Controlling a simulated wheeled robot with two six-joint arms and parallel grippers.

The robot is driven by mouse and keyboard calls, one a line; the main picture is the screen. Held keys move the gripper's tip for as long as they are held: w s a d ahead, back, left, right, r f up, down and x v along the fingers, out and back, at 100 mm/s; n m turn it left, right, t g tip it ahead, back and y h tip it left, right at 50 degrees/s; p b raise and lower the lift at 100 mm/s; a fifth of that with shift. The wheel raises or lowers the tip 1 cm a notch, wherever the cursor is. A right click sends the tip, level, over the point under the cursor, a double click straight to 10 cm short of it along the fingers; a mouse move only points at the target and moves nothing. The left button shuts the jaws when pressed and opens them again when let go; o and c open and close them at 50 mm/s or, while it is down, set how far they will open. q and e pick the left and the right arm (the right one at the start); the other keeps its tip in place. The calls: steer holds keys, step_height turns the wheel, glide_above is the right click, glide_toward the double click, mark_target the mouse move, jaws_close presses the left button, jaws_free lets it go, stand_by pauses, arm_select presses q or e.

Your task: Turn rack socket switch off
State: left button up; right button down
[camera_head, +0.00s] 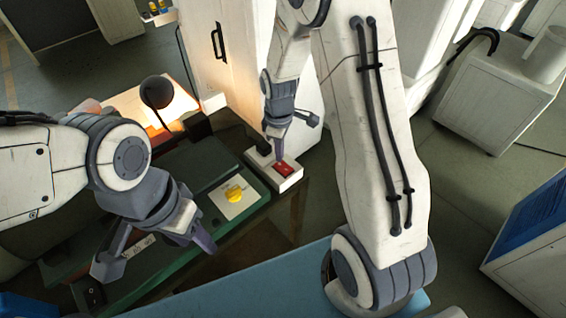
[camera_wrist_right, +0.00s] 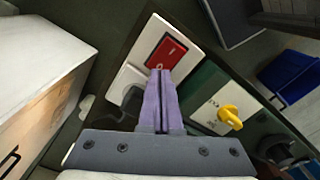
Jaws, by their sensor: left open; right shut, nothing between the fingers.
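The socket switch is a red rocker (camera_head: 284,169) on a white socket block (camera_head: 290,183) at the end of the dark bench, right of the middle of the bench. In the right wrist view the red rocker (camera_wrist_right: 166,51) lies just beyond the fingertips. My right gripper (camera_head: 277,160) is shut and empty, its purple fingers pointing down at the rocker's near left edge; it also shows in the right wrist view (camera_wrist_right: 160,76). I cannot tell whether the fingertips touch the rocker. My left gripper (camera_head: 160,258) is open and empty over the green panel, away from the switch.
A yellow knob (camera_head: 234,196) on a pale plate sits on the green unit (camera_head: 190,175) left of the socket. A lit lamp with a dark round head (camera_head: 157,91) stands behind. A white cabinet (camera_head: 228,50) rises behind the socket. A blue surface (camera_head: 270,285) is in front.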

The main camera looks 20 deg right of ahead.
mark_target(280, 164)
arm_select(q)
step_height(280, 164, up, 4)
steer(key=p, duration=0.3)
arm_select(e)
step_height(280, 164, up, 5)
steer(key=shift+f, duration=0.1)
